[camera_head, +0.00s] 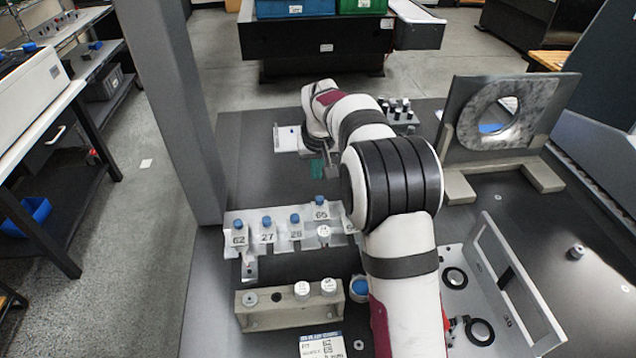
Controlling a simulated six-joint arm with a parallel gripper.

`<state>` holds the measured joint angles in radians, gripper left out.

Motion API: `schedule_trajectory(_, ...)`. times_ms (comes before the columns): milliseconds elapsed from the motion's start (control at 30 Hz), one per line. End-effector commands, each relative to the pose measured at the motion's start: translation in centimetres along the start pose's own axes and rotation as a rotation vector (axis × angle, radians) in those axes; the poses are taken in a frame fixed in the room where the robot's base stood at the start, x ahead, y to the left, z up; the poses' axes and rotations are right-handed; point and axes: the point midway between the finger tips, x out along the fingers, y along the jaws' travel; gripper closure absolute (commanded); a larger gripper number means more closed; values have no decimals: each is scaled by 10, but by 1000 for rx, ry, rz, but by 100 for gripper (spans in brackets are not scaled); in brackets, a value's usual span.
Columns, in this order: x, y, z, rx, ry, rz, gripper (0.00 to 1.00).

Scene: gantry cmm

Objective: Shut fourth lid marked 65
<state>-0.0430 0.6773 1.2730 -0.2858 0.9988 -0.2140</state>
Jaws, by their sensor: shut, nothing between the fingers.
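A pale grey row of lidded holders (283,246) runs across the middle of the table. Its blue-knobbed lids are marked 62 (238,238), 27 (267,236), 28 (296,232) and 65 (320,211), from left to right. Lid 65 is fourth and its knob and label sit higher than the others, so it looks raised. A white round piece (323,232) shows just below it. My gripper (331,172) is small and partly hidden by my arm, behind the row and apart from lid 65. It is shut and empty. My arm hides the row's right end.
A grey block (268,318) with white-capped pieces stands in front, near a blue-topped jar (359,288) and a printed card (321,345). A white bracket (513,290) stands right. A framed ring plate (492,117) is at back right. A thick grey post (175,100) rises left.

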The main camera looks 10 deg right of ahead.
Motion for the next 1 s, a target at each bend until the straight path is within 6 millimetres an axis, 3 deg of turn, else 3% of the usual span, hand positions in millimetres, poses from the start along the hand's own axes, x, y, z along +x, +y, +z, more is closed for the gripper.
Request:
schedule_trajectory(67, 17, 0, 0, 0, -2, 0, 100)
schedule_trajectory(333, 4, 0, 34, 0, 1, -2, 100)
schedule_trajectory(767, 2, 0, 40, 0, 1, -2, 100)
schedule_trajectory(1000, -12, 0, 77, 1, 1, 0, 100)
